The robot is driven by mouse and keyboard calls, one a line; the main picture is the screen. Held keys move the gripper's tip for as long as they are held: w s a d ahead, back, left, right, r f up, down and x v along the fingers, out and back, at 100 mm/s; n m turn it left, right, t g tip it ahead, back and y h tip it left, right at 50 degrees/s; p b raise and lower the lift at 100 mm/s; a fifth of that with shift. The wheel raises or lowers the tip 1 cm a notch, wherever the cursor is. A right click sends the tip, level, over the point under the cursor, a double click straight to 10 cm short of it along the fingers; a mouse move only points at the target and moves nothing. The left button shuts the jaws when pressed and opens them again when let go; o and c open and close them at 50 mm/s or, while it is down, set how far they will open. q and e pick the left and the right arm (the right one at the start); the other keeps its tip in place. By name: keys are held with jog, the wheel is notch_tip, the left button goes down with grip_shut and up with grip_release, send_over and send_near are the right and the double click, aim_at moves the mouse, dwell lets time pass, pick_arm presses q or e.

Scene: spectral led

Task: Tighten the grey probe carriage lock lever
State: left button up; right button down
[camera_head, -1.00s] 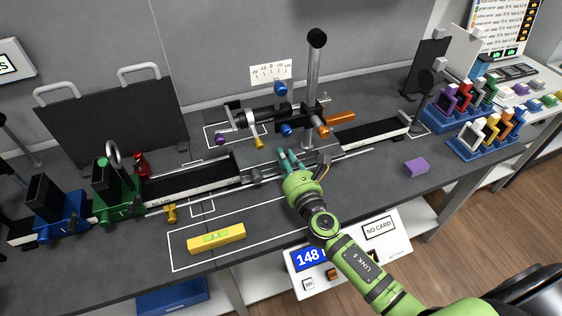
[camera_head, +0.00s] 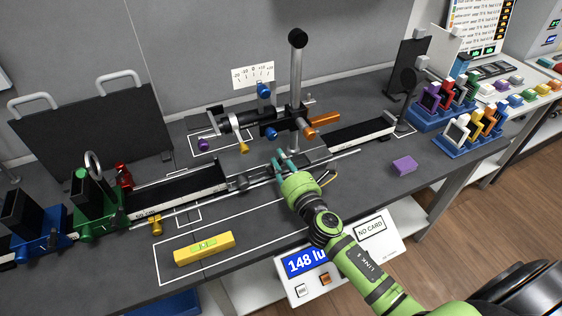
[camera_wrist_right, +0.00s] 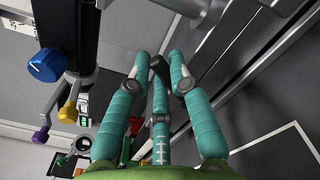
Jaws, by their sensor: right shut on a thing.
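My right gripper (camera_head: 279,164) has teal fingers and reaches down to the rail below the upright post in the head view. In the right wrist view its fingers (camera_wrist_right: 158,66) are closed in around a dark grey lever (camera_wrist_right: 158,68), which shows between the fingertips. The fingers hide most of the lever, so its angle is hard to judge. In the head view the lever is hidden by the gripper. The post (camera_head: 297,85) carries a probe assembly with blue, orange, yellow and purple knobs. My left gripper is not in view.
A yellow level (camera_head: 203,248) lies on the bench front, left of my arm. A purple block (camera_head: 404,165) lies to the right. Green (camera_head: 100,208) and blue (camera_head: 38,232) holders stand at left. A meter (camera_head: 306,262) reads 148. In the wrist view, a blue knob (camera_wrist_right: 47,65) is close by.

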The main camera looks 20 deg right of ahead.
dwell(0.3)
jog(key=c, duration=1.1)
grip_release()
jog(key=shift+s, duration=0.15)
jog(key=s, duration=1.1)
jog(key=shift+s+d, duration=0.25)
jog(key=shift+s, duration=0.15)
